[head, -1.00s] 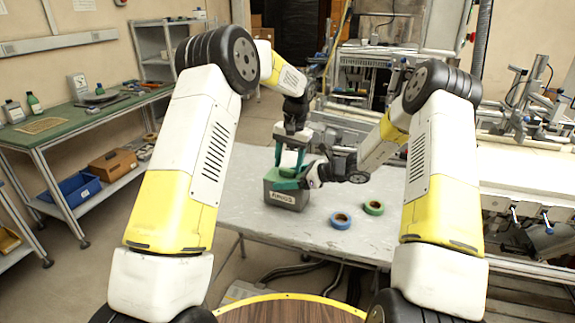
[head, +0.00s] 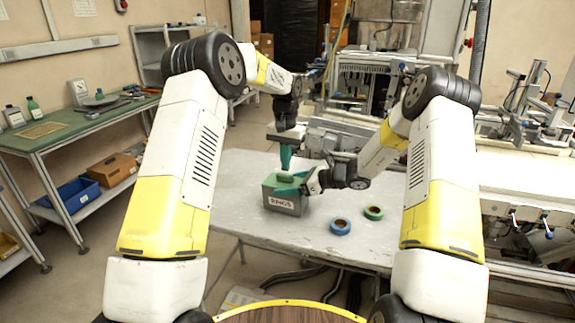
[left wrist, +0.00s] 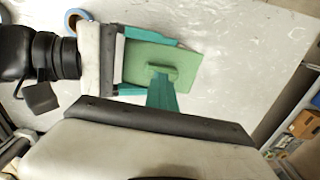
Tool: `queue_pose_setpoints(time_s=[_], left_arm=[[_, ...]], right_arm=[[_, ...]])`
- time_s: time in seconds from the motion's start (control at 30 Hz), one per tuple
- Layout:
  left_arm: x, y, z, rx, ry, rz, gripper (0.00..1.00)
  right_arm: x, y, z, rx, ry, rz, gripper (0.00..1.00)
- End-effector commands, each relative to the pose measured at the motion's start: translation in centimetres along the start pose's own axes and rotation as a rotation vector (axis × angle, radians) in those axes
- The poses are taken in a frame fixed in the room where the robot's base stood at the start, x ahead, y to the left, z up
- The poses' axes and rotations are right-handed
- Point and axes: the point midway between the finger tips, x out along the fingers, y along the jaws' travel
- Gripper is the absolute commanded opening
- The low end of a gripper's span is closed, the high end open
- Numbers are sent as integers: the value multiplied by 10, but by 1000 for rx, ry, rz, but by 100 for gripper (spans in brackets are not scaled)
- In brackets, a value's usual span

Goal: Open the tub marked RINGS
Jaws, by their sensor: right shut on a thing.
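The grey tub marked RINGS (head: 285,203) stands on the grey table, its label facing me. Its green lid (head: 275,184) with a raised handle lies on top; the left wrist view shows the lid (left wrist: 183,60) and handle (left wrist: 160,71) from above. My right gripper (head: 307,183) is shut on the tub from the right, its teal fingers along two sides. My left gripper (head: 286,169) points down over the lid, its teal fingers together, tips at the handle. The handle shows on both sides of the tips, and I see nothing between them.
A blue tape reel (head: 340,226) and a green tape reel (head: 373,212) lie on the table (head: 240,205) to the right of the tub. The table is clear to the left. A green-topped workbench (head: 60,130) stands farther left, machinery at the right.

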Motion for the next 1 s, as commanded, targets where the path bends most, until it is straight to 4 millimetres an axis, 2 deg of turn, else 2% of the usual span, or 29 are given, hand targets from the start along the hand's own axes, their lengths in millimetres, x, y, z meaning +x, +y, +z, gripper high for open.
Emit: queue_pose_setpoints(time_s=[0.27,0.37,0.4,0.77,1.0], left_arm=[[1,3,1,2,-3,3,2],[2,3,1,3,-4,3,22],[2,3,1,3,-4,4,24],[-3,4,0,3,-3,4,24],[-36,4,-1,3,0,3,24]], right_arm=[[2,1,0,1,2,2,8],[2,1,0,1,0,3,8],[2,1,1,0,0,3,8],[2,1,3,-2,-4,3,8],[2,1,3,-2,-5,2,8]])
